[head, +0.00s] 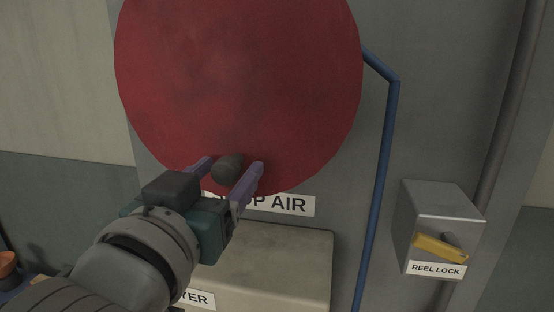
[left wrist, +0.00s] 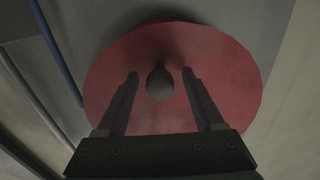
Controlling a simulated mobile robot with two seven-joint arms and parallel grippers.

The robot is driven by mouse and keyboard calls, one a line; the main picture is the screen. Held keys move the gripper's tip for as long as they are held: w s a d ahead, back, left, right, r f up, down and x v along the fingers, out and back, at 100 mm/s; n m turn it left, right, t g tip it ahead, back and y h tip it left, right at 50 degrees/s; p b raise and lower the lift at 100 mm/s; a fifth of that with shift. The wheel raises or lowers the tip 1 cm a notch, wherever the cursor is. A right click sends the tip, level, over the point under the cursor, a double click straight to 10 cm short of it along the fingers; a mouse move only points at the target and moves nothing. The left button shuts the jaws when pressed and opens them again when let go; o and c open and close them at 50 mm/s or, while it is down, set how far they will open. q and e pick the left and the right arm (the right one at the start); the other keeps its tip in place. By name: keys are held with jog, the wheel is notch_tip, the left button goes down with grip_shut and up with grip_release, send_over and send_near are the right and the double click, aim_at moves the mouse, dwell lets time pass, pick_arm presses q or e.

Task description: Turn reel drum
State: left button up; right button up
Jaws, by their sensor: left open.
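The red reel drum (head: 240,85) is a large disc on a grey wall panel in the head view. A dark knob (head: 228,167) stands out from the drum near its lower edge. My left gripper (head: 230,167) is open, with one purple finger on each side of the knob. In the left wrist view the drum (left wrist: 225,80) fills the middle, and the knob (left wrist: 159,83) shows between the two fingers (left wrist: 159,76), with a gap on both sides. Whether the fingertips reach past the knob's end is hard to tell. My right gripper is not in view.
A grey box labelled REEL LOCK (head: 440,215) with a yellow lever (head: 438,248) is at the right. A blue pipe (head: 384,160) runs down beside the drum. A partly hidden AIR label (head: 288,205) and a beige box (head: 290,265) are below the drum.

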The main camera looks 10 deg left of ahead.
pick_arm(q)
jog(key=shift+w, duration=0.45)
jog(key=shift+c, duration=0.2)
grip_shut()
dwell(0.9)
